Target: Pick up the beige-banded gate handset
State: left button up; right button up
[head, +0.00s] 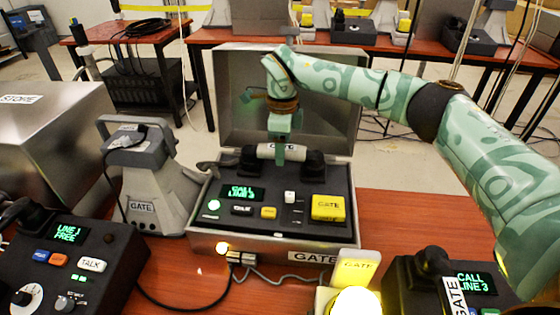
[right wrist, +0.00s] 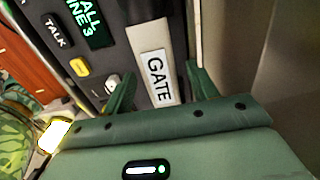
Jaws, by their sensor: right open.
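The gate handset (head: 265,151) lies across its cradle at the back of the phone panel in the open metal case. Its pale band carries a GATE label, which shows large in the right wrist view (right wrist: 157,75). My right gripper (head: 281,153) points down over the middle of this handset from above. In the wrist view its two fingers (right wrist: 160,90) are apart, one on each side of the labelled band. I cannot tell whether they touch it. The gripper hides part of the band in the head view. My left gripper is not in view.
The case's raised lid (head: 232,100) stands behind the gripper. A grey GATE stand (head: 150,190) and a LINE 1 phone (head: 70,262) are at left. Another phone (head: 478,284) with a GATE-labelled handset is at lower right. A lit yellow lamp (head: 355,300) stands in front.

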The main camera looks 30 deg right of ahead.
notch_tip(320, 180, down, 3)
jog(key=shift+w+r, duration=0.1)
jog(key=shift+r, duration=0.25)
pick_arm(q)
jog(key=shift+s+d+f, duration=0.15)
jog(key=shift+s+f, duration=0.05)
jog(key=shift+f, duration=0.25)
pick_arm(e)
jog(key=c, duration=1.2)
